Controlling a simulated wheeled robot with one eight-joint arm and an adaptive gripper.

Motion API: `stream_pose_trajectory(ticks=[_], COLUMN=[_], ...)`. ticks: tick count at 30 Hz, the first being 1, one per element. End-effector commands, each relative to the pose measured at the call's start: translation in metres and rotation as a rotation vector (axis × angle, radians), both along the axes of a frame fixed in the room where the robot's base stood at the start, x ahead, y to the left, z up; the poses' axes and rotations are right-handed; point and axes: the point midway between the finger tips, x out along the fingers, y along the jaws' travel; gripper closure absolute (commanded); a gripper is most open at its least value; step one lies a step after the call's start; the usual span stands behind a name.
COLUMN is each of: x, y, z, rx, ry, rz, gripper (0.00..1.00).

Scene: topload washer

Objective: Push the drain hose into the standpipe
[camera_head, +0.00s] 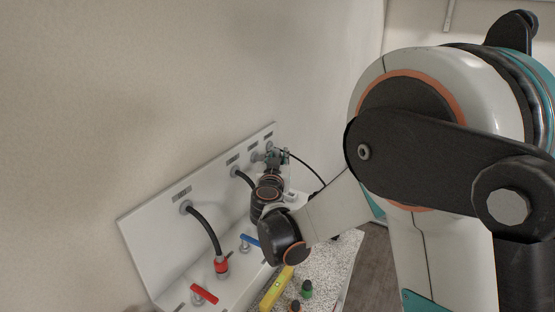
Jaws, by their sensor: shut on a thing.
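My gripper (274,158) is at the far end of the white panel, small in the view and partly hidden by my own wrist. It is shut on the end of a thin black hose, which looks like the drain hose (308,166). The hose runs from the gripper down to the right, then goes out of sight behind my arm. The grip itself is too small to see in detail. Round grey fittings sit on the panel next to the gripper. I cannot tell which one is the standpipe, or whether the hose end touches it.
The white panel (150,222) leans along the wall. A black hose (206,228) with a red collar curves from it near a red lever (204,294). A blue lever (250,240) is further back. A yellow level (277,288) and green-topped item (306,288) lie on the speckled surface.

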Motion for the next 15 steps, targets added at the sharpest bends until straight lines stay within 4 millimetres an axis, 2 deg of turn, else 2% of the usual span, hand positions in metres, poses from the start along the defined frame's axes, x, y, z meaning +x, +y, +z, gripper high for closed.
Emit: stream_pose_trajectory(ticks=[15], x=[0.0], y=[0.0], z=[-0.042], rx=[0.0], ry=[0.0], rz=[0.0], gripper=[1.0])
